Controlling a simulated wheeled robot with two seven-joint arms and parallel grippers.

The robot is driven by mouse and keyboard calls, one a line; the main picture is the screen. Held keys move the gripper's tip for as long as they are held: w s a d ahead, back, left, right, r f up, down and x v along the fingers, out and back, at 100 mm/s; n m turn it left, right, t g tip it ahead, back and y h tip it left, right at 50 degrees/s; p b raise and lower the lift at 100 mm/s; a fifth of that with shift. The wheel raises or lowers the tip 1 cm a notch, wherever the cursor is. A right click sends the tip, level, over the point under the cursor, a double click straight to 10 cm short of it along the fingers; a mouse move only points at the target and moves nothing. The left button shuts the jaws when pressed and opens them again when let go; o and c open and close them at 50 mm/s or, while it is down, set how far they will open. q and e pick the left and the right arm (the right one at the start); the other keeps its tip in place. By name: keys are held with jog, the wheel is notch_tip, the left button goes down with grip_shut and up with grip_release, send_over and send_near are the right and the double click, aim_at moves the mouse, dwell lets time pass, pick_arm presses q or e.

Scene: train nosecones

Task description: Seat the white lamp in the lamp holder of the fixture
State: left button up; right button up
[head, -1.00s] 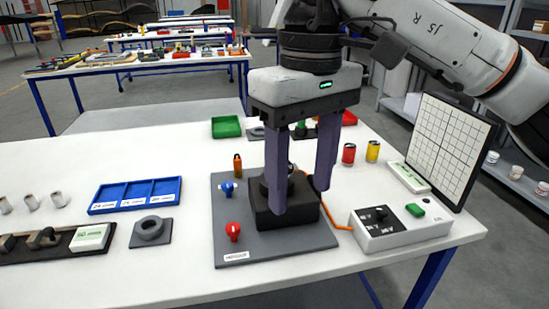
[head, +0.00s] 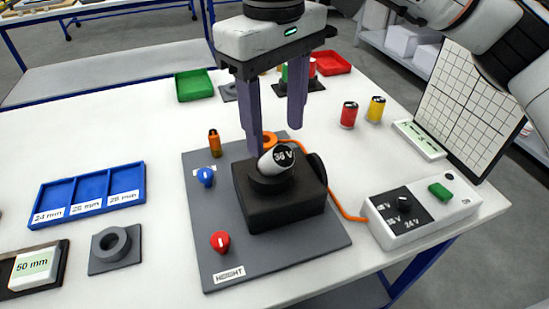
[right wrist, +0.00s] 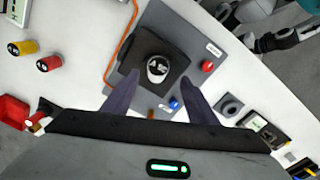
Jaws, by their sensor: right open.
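The white lamp (head: 268,163), with a dark end face marked 36 V, stands tilted in the round black lamp holder (head: 268,184), its top leaning right in the head view. The holder is on a black block (head: 285,213) on the grey fixture plate (head: 210,262). How deep the lamp sits is hidden. My right gripper (head: 276,139) is open and empty, its fingers behind and above the lamp in the head view. In the right wrist view the lamp (right wrist: 158,66) shows between the spread fingers (right wrist: 159,76), apart from both. My left gripper is not seen.
A blue knob (head: 206,177), a red knob (head: 220,241) and an orange bottle-like piece (head: 214,143) stand near the block. An orange cable (head: 345,211) runs to a control box (head: 418,219) at right. A blue tray (head: 92,190) and grey ring block (head: 115,248) lie left.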

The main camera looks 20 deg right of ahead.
aim_at(280, 150)
jog(key=f, duration=0.5)
jog(key=shift+d+f, duration=0.1)
jog(key=shift+d, duration=0.25)
jog(key=c, duration=1.3)
